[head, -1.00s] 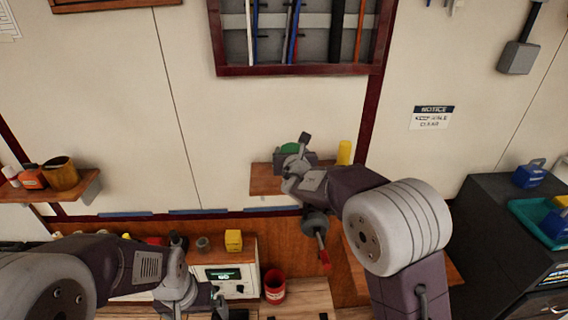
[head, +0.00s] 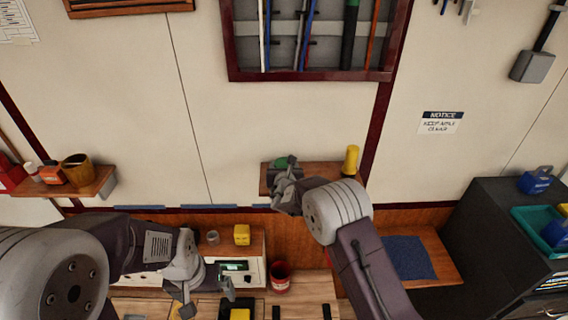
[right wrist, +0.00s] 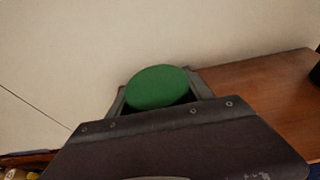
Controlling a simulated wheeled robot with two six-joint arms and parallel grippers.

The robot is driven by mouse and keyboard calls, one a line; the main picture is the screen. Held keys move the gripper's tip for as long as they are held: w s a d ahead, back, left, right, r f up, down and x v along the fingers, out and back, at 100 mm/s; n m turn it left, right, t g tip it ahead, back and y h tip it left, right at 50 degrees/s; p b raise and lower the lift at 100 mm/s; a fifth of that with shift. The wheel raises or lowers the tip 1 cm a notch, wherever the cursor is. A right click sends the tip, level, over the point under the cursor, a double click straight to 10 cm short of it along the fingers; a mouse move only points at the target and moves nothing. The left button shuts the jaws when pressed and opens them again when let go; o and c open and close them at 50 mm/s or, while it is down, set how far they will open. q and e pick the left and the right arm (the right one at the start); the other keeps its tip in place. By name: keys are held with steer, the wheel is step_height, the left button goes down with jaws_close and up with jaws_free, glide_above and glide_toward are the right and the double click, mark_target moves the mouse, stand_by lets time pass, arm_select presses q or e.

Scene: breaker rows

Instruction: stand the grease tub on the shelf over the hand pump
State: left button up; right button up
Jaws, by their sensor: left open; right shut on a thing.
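The grease tub shows as a green round top (head: 285,162) in the head view, and as a green disc (right wrist: 156,87) in the right wrist view. My right gripper (head: 283,176) is shut on it at the left part of a small brown wall shelf (head: 325,176). The shelf board also shows in the right wrist view (right wrist: 270,95). The tub's lower side is hidden by the gripper, so I cannot tell if it touches the shelf. I cannot make out the hand pump; the area under the shelf is partly behind my right arm. My left gripper (head: 207,297) is open over the bench.
A yellow bottle (head: 351,160) stands at the shelf's right end. Another shelf (head: 98,188) on the left bears a brown pot (head: 77,168). A yellow block (head: 242,235) and a red can (head: 280,277) are at the bench. A dark cabinet (head: 480,215) stands on the right.

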steer(key=shift+s+b, duration=0.2)
steer(key=shift+b, duration=0.15)
steer(key=o, duration=1.6)
steer(key=shift+o, duration=0.6)
steer(key=shift+w+f, duration=0.1)
steer(key=shift+r+p, duration=0.35)
steer(key=shift+p, duration=0.15)
steer(key=b+v, duration=0.3)
steer(key=v, duration=0.1)
steer(key=shift+f, duration=0.35)
steer(key=b+v, duration=0.2)
steer(key=v, duration=0.6)
steer(key=shift+r, duration=0.2)
